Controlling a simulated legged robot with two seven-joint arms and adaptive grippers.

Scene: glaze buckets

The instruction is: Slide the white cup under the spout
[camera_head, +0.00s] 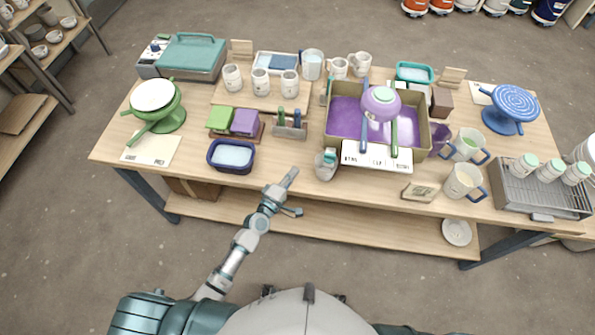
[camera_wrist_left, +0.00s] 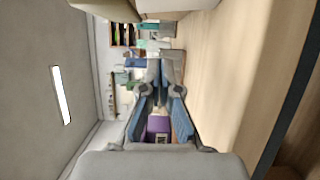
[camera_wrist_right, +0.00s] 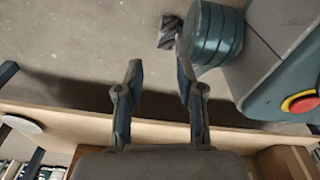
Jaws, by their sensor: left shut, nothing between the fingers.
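Several white cups stand at the back of the table, among them one at the back left (camera_head: 233,77) and one with a handle (camera_head: 360,63). A small white cup-like vessel (camera_head: 325,167) with something teal in it stands at the front edge, left of the purple basin (camera_head: 345,118). I cannot tell which is the task's cup, and I cannot make out a spout. My left gripper (camera_head: 291,177) is shut and empty at the front edge, left of that vessel; its fingers meet in the left wrist view (camera_wrist_left: 160,72). My right gripper (camera_wrist_right: 160,75) is open and empty.
A blue tub (camera_head: 232,156) and a brush holder (camera_head: 290,127) stand left of the basin. Bare wood (camera_head: 275,175) lies between tub and vessel.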

